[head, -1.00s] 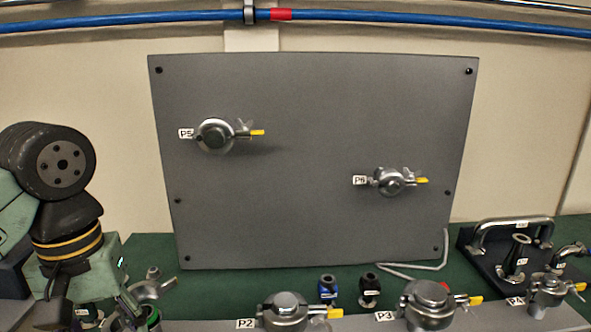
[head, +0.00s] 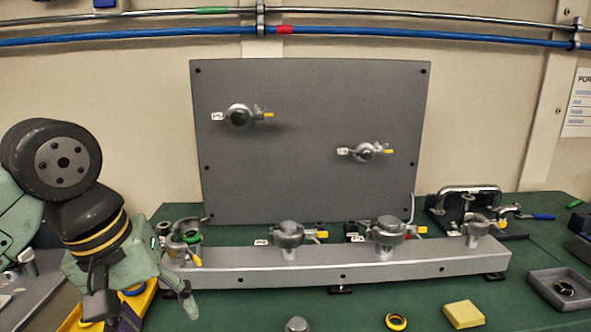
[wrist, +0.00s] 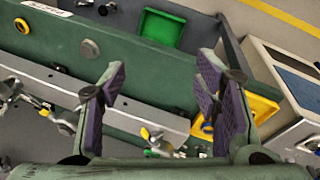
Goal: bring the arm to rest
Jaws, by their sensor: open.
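My arm stands at the left of the head view, its upper links bent and its wrist hanging downward. My gripper (head: 140,300) is at the lower left, in front of the left end of the grey rail (head: 340,262). In the wrist view, my gripper (wrist: 160,95) shows two purple-padded fingers spread wide apart with nothing between them. It is open and empty. In the head view a yellow bin (head: 143,299) shows partly behind the fingers. I cannot tell the exact gap between my gripper and the rail.
The rail carries several clamped ports. A grey panel (head: 310,180) with two clamped ports stands behind it. A yellow pad (head: 464,314), a yellow ring (head: 396,321) and a grey tray (head: 565,290) lie at the front right. In the wrist view a green bin (wrist: 160,30) shows beyond the fingers.

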